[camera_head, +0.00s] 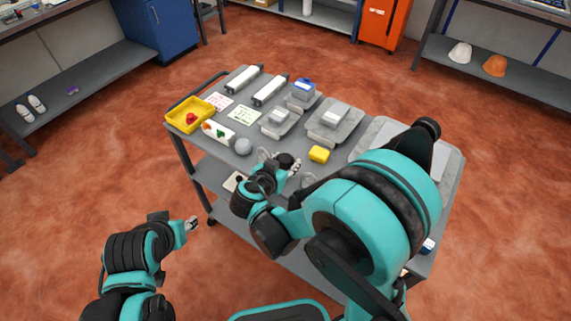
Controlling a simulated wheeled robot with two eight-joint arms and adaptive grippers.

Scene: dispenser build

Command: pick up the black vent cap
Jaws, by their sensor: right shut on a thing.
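My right gripper (282,163) is over the front part of the grey cart (222,162). A dark rounded piece that looks like the black vent cap (286,159) sits between its fingertips, and the gripper is shut on it. The cap is small here and partly hidden by the fingers. I cannot tell whether it is clear of the cart top. My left gripper (192,224) is off the cart's left front side, low and apart from everything; its fingers are too small to read.
A yellow tray (181,126) with red pieces stands at the left. My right arm hides the cart's right front.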

